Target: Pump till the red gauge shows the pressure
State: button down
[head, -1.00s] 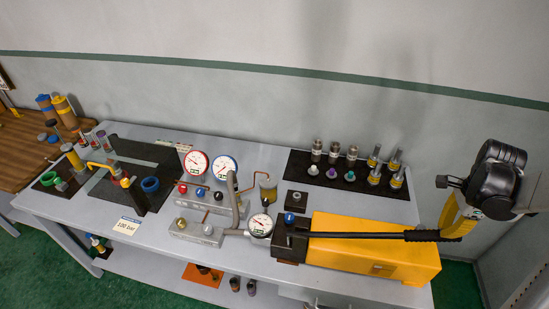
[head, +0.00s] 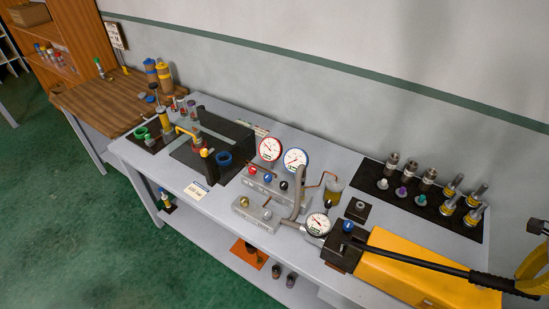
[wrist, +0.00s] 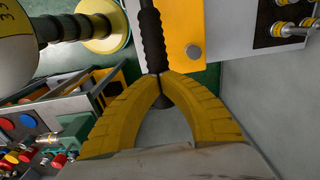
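The red-rimmed gauge (head: 270,149) stands on the bench beside the blue-rimmed gauge (head: 295,160). Its needle is too small to read surely. A small tag (head: 197,190) on the bench front has blurred print. The yellow hand pump (head: 400,282) is at the right front, with a white dial gauge (head: 318,224) beside it. Its long black handle (head: 425,263) runs right towards my gripper (head: 534,270), partly cut off by the edge. In the wrist view my gripper's yellow fingers (wrist: 161,79) close around the handle's ribbed black grip (wrist: 152,40).
Valve blocks with coloured knobs (head: 262,186) stand before the gauges. Several metal fittings on a black mat (head: 380,208) are behind the pump. A black plate (head: 225,140) with a yellow-handled tool lies left. The wall closes the back; green floor is clear in front.

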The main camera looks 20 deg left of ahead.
aim_at(515, 294)
jog(key=shift+s+d+f+b, duration=0.1)
jog(key=shift+d+f+b, duration=0.1)
jog(key=shift+f+b, duration=0.6)
jog(key=shift+d+f+b, duration=0.2)
jog(key=shift+f+b, duration=0.4)
jog(key=shift+f, duration=0.25)
jog(key=shift+s+d+f+b, duration=0.1)
jog(key=shift+d+f+b, duration=0.1)
jog(key=shift+f+b, duration=0.6)
jog(key=shift+f, duration=0.25)
jog(key=shift+d+f+b, duration=0.2)
jog(key=shift+b, duration=0.3)
jog(key=r+p, duration=0.1)
jog(key=r, duration=0.1)
jog(key=a+r+p, duration=0.1)
jog(key=r+p, duration=0.3)
jog(key=r, duration=0.1)
jog(key=shift+w+a+r, duration=0.1)
jog(key=shift+w+a, duration=0.1)
jog(key=shift+a, duration=0.2)
